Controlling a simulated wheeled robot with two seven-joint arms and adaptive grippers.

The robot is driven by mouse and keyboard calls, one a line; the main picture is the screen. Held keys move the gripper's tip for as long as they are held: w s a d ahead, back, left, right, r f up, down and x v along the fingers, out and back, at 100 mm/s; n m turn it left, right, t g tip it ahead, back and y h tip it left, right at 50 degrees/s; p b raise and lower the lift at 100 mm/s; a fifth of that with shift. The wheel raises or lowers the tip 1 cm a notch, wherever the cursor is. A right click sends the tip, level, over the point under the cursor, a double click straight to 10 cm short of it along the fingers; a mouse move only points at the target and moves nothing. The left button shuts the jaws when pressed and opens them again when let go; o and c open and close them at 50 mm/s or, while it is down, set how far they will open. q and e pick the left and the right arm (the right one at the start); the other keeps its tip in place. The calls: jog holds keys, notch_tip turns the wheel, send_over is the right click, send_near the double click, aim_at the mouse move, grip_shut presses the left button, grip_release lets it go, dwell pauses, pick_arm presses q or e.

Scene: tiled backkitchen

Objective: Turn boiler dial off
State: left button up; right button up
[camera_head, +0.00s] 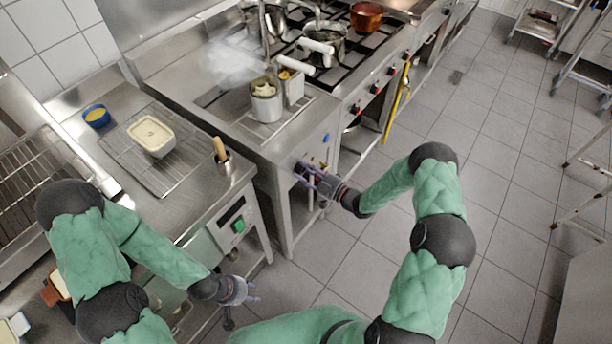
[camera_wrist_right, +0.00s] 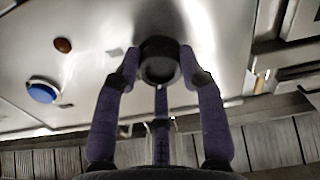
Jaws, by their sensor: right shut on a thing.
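A round black dial (camera_wrist_right: 159,62) sits on the steel front panel in the right wrist view. My right gripper (camera_wrist_right: 160,75) has its purple fingers on both sides of the dial, shut on it. In the head view my right gripper (camera_head: 304,172) is at the front panel of the boiler (camera_head: 287,160), and its fingers hide most of the dial. The dial's marks cannot be read. My left gripper (camera_head: 250,291) hangs low at the front of the left counter, away from the boiler, with its fingers apart and nothing between them.
A blue button (camera_wrist_right: 42,92) and a small brown-red light (camera_wrist_right: 63,45) are beside the dial. Steam rises near a steel pot (camera_head: 266,100) on the boiler top.

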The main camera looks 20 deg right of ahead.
jog(key=shift+w+r+n+b, duration=0.1)
jog(key=shift+r+n+b, duration=0.05)
jog(key=shift+n+b, duration=0.65)
jog(key=shift+r+n+b, duration=0.1)
jog(key=shift+n+b, duration=0.35)
jog(key=shift+n, duration=0.65)
jog(key=o, duration=1.1)
jog(key=shift+a, duration=0.1)
jog(key=shift+o, duration=0.2)
jog(key=shift+f, duration=0.1)
jog(key=shift+s+d, duration=0.3)
jog(key=shift+s, duration=0.05)
jog(key=v, duration=1.1)
